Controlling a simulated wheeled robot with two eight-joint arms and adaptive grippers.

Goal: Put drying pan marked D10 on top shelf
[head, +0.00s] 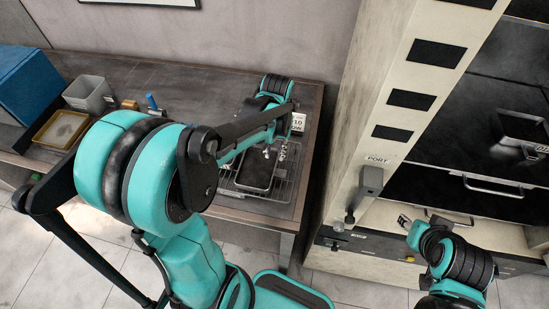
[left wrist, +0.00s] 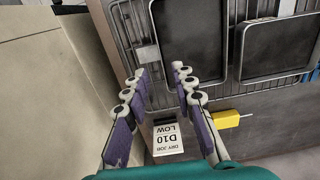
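My left gripper (head: 266,150) is over the wire rack (head: 284,190) on the table. In the left wrist view its fingers (left wrist: 160,78) are apart with nothing between them. Two dark, shallow pans lie on the rack beyond the fingertips, a left pan (left wrist: 188,40) and a right pan (left wrist: 278,48); one pan (head: 255,172) shows in the head view. No D10 mark is readable on either. A white card (left wrist: 168,140) reads "DRY JOB D10 LOW"; it also shows in the head view (head: 298,123). My right gripper (head: 412,228) is by the cabinet, its fingers unclear.
A dark-fronted cabinet (head: 460,150) with a handle and a "PORT" label (head: 378,160) stands at right; I cannot make out its shelves. A yellow item (left wrist: 228,118) lies near the card. A grey bin (head: 88,95), yellowish tray (head: 62,130) and blue box (head: 28,85) stand at left.

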